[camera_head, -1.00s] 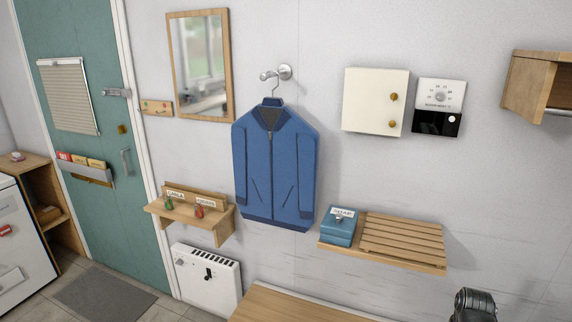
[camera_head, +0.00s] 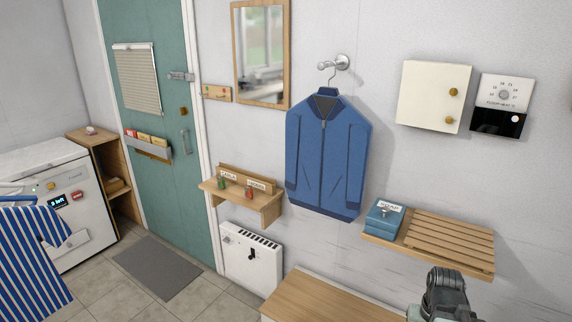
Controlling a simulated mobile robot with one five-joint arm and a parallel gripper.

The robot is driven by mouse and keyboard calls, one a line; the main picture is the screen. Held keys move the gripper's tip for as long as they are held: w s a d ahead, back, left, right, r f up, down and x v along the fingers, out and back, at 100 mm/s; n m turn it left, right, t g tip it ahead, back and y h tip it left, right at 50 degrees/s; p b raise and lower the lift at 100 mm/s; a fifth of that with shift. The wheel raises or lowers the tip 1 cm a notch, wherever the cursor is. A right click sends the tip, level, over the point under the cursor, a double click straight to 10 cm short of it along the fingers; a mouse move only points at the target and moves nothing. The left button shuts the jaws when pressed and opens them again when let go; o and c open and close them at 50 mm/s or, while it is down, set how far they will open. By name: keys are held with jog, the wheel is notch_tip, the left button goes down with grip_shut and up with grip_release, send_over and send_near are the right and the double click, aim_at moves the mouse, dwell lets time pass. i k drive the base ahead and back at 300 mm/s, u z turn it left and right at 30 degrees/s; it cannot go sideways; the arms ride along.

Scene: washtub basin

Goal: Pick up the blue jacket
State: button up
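The blue jacket (camera_head: 325,155) hangs zipped and upright on a hanger from a round metal wall hook (camera_head: 342,62). It is in the middle of the view, against the white wall, between the mirror and the cream cabinet. A dark part of my arm shows at the bottom right, below the slatted shelf. It is well apart from the jacket. My gripper's fingers cannot be made out.
A small wooden shelf (camera_head: 238,203) with tagged keys is left of the jacket, above a white heater (camera_head: 250,262). A slatted shelf (camera_head: 447,240) with a blue box (camera_head: 384,221) is at lower right. A wooden bench top (camera_head: 325,298) is below. Striped cloth (camera_head: 28,262) hangs at left.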

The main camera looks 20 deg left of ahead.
aim_at(328, 141)
jog(key=u, duration=1.1)
jog(key=i, duration=0.6)
jog(key=u, duration=0.05)
